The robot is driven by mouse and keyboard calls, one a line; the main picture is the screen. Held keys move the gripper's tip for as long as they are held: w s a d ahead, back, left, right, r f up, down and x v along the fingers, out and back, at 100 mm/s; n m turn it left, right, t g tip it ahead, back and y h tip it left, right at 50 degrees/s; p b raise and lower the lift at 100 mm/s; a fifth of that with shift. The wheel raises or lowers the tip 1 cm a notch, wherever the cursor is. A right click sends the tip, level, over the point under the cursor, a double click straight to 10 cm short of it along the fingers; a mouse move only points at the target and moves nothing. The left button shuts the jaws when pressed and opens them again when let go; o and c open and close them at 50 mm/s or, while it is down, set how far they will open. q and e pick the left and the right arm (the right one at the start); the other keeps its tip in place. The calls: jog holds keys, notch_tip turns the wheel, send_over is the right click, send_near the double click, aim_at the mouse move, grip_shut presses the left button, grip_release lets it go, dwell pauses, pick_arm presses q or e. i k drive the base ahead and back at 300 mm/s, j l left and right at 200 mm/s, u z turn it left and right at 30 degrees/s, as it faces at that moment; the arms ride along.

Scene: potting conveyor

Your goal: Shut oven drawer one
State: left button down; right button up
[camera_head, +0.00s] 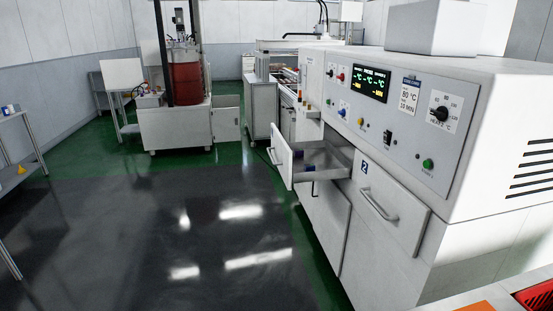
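The white oven (380,120) stands on the right with a control panel and a lit display. One drawer (322,165) is pulled out, and its white front (283,156) with a handle faces left. Its number does not show; it is the drawer beside the one labelled 2, so I take it as drawer one. Small dark blue things (310,153) lie inside it. Drawer 2 (391,205) looks shut, with its handle on the front. Neither of my grippers is in view.
A dark glossy floor (180,240) lies open in front of the oven. A cabinet with a red drum (186,80) stands at the back left. A metal rack (20,145) is at the left edge. A red crate (537,297) shows at the bottom right.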

aim_at(329, 164)
jog(key=i+j, duration=0.2)
jog(key=i, duration=0.25)
jog(key=i+j, duration=0.2)
jog(key=i, duration=0.3)
jog(key=i+j+z, duration=0.1)
jog(key=i, duration=0.35)
